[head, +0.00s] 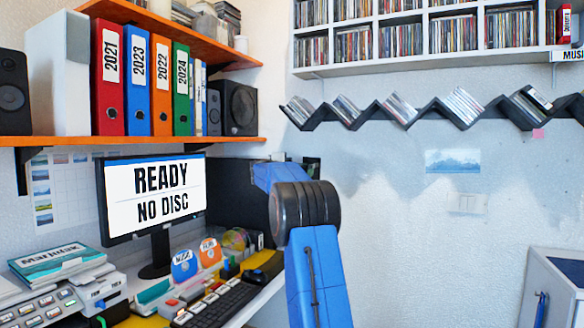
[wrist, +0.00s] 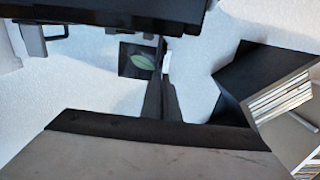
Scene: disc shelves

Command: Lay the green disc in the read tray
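I cannot clearly make out the green disc in either view. A few discs stand on the desk in the head view: a blue one (head: 185,265), an orange one (head: 210,252) and a yellowish-green group (head: 236,241) behind them. I cannot identify the read tray. The monitor (head: 155,195) reads "READY NO DISC". My blue arm with its black joint rises at the centre of the head view and hides part of the desk's right end.
A zigzag shelf (head: 463,107) holding cases runs along the wall; a dark angled shelf (wrist: 258,75) with cases is right in the wrist view. A dark square with a green leaf shape (wrist: 138,62) is there too. A keyboard (head: 222,303) lies on the desk. A grey cabinet (head: 552,290) stands right.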

